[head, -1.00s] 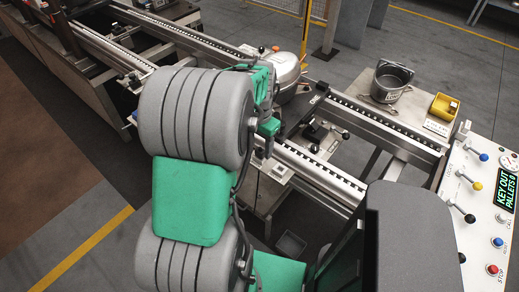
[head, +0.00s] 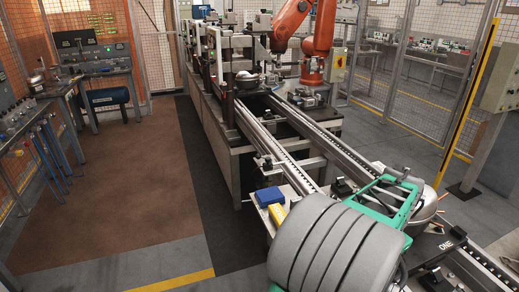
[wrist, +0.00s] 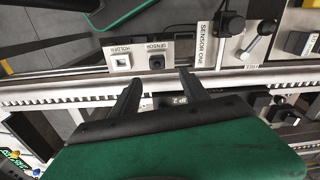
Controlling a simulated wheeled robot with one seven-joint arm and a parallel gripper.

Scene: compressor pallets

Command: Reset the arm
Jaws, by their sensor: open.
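My arm (head: 340,245), grey and green, reaches over the conveyor at the lower right of the head view. My gripper (wrist: 160,78) shows in the wrist view with its two dark fingers apart and nothing between them. The fingers are over the conveyor's metal rail (wrist: 60,92), near the holder and sensor sockets (wrist: 157,57) and the "SENSOR ONE" label (wrist: 203,44). I cannot tell from the head view where the fingertips are, as the arm hides them.
A silver compressor (head: 428,213) sits on the conveyor just behind my arm. A blue box (head: 269,197) is left of the arm. An orange robot (head: 318,50) stands at the back by the conveyor. Brown floor (head: 120,185) at the left is clear.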

